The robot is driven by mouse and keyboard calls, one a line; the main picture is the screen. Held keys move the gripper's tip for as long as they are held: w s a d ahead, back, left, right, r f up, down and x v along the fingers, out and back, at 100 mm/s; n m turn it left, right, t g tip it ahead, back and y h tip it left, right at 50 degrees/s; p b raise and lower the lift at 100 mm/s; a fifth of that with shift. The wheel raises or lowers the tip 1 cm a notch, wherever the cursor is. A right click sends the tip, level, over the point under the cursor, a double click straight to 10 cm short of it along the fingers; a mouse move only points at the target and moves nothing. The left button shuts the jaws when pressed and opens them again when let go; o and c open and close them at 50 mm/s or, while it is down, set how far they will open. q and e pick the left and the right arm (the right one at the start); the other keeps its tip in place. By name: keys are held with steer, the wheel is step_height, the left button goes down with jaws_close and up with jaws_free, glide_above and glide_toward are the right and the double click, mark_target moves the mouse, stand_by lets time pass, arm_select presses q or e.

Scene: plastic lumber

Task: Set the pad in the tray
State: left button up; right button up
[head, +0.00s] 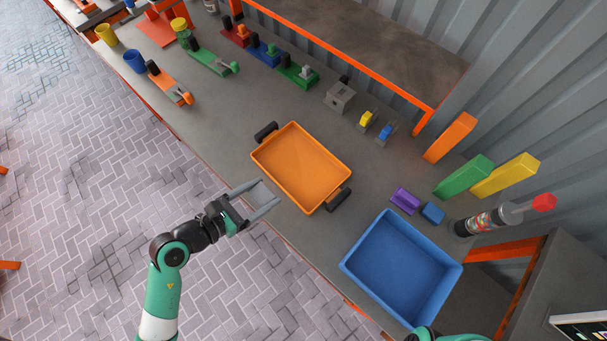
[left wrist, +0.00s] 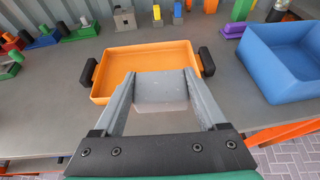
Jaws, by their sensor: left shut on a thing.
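The orange tray (head: 300,160) with black handles lies on the grey workbench and looks empty; it also shows in the left wrist view (left wrist: 118,66). My left gripper (head: 267,193) is shut on a flat grey pad (head: 262,194), which spans the gap between its two long fingers. The pad shows in the left wrist view (left wrist: 160,87), in front of the tray's near wall. In the head view the pad is to the lower left of the tray, near the bench's front edge. Its height above the bench is hard to tell. My right gripper is out of view.
A deep blue bin (head: 367,246) stands right of the tray. Purple (head: 405,200) and blue (head: 432,212) blocks lie behind it, near tall coloured blocks and a bottle (head: 485,220). Several fixtures line the bench's back. The bench between tray and fixtures is clear.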

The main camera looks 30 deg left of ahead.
arm_select(q)
steer(key=shift+w+a+r, duration=0.1)
steer(key=shift+w+a, duration=0.45)
steer(key=shift+a, duration=0.15)
steer(key=w+a+f+b, duration=0.4)
steer(key=w, duration=0.3)
steer(key=b, duration=0.3)
glide_above(276, 165)
steer(key=f, duration=0.5)
steer(key=shift+s+d+f, duration=0.2)
steer(key=shift+s+f, duration=0.05)
steer(key=shift+s, duration=0.05)
steer(key=shift+w+a, duration=0.1)
steer(key=shift+w, duration=0.05)
steer(key=f+b, duration=0.1)
steer(key=f, duration=0.1)
steer(key=f+b, duration=0.1)
steer(key=shift+w+a+f+b, duration=0.1)
steer(key=shift+w+f+b, duration=0.1)
steer(key=shift+f+b, duration=0.2)
steer(key=shift+r, duration=0.1)
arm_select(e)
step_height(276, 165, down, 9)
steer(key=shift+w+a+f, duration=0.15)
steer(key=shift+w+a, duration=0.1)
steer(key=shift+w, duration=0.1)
